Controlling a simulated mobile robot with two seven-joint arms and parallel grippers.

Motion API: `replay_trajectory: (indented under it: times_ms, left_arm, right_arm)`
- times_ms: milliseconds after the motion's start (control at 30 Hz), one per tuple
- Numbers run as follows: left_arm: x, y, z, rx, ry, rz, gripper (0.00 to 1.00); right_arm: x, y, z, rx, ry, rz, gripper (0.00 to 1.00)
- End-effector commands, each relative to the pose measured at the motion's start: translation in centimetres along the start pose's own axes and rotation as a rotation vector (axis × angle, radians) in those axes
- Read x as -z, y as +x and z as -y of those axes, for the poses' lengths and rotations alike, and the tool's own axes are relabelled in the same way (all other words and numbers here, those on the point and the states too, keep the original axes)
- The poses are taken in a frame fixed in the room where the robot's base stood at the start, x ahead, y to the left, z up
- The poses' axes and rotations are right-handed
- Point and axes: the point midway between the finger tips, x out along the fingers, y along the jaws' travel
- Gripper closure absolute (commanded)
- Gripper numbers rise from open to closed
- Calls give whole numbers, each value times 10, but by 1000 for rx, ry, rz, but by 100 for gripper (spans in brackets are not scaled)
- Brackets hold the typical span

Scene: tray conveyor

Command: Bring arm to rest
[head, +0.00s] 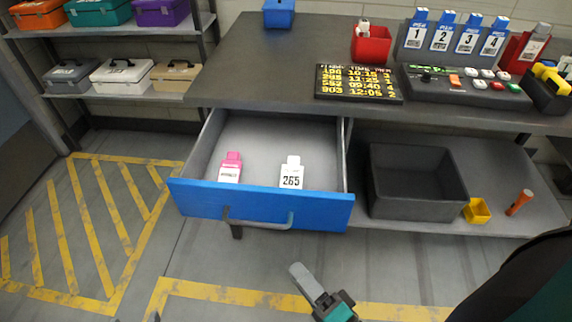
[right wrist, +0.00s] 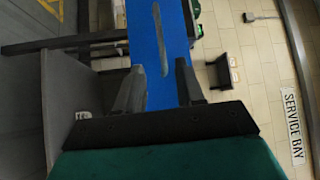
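My right gripper (head: 303,275) is in front of the open drawer, below its handle and apart from it. In the right wrist view its two fingers (right wrist: 158,72) stand apart with nothing between them, and the blue drawer front (right wrist: 158,30) with its grey handle shows beyond. Two small dark tips at the bottom left edge of the head view look like my left gripper (head: 135,319), set apart; the rest of it is out of frame. The blue-fronted drawer (head: 262,207) is pulled out and holds a pink-topped tag (head: 231,167) and a white tag marked 265 (head: 291,174).
The dark counter (head: 280,60) carries a schedule board (head: 358,83), a red bin (head: 371,45), numbered blue tags and a button panel (head: 465,87). A grey crate (head: 415,205) and a yellow cup (head: 477,211) sit on the lower shelf. Toolboxes fill the left rack. Floor in front is clear.

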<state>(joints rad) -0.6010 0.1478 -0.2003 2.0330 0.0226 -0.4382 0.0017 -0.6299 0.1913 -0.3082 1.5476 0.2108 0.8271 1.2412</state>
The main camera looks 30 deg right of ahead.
Motion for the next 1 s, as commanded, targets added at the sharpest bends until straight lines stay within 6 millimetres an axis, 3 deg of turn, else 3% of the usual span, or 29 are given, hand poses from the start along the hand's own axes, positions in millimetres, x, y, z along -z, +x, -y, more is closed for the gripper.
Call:
replay_trajectory:
  times_ms: [267,367,500,700,833,1000]
  left_arm:
    - [3,-3,0,1,0,2,33]
    - [10,-8,1,3,2,-1,33]
    - [18,-17,6,16,7,1,33]
    - [23,-29,13,34,15,6,33]
    - [23,-33,16,42,16,9,33]
    - [21,-35,19,51,14,10,33]
  right_arm:
    - [0,6,4,-24,-54,12,62]
    - [-1,17,8,-89,-203,50,62]
    - [0,36,16,-228,-546,161,62]
    - [14,46,22,-408,-1044,387,62]
    - [23,44,25,-480,-1258,515,62]
    - [30,41,26,-520,-1384,603,62]
